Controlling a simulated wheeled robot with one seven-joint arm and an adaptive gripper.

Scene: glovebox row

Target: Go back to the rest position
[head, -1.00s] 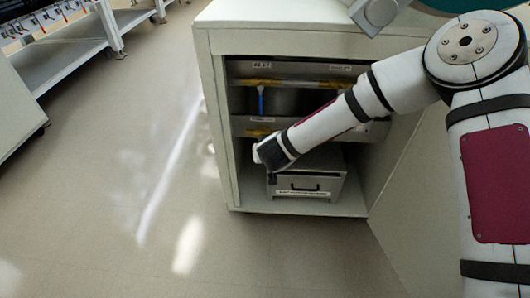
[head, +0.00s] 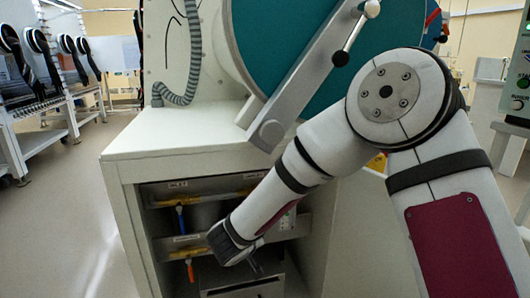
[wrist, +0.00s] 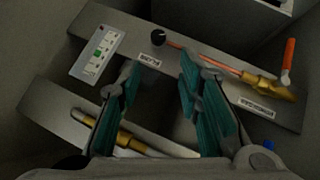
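My gripper (wrist: 160,95) is open and empty in the wrist view, its two teal-padded fingers apart. It points at the labelled panels inside the open cabinet (head: 124,205). In the head view my arm reaches down into the cabinet, and the fingers show only as a small dark shape in front of the lower box. In the wrist view a brass valve with an orange handle (wrist: 288,62) lies right of the fingers. Another brass fitting (wrist: 110,132) shows behind the left finger. In the head view a blue handle (head: 181,219) and an orange handle (head: 190,270) hang from the panels.
The cabinet's side walls and top edge surround my forearm. A metal box (head: 235,289) sits low inside. Open floor (head: 80,225) lies at the left.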

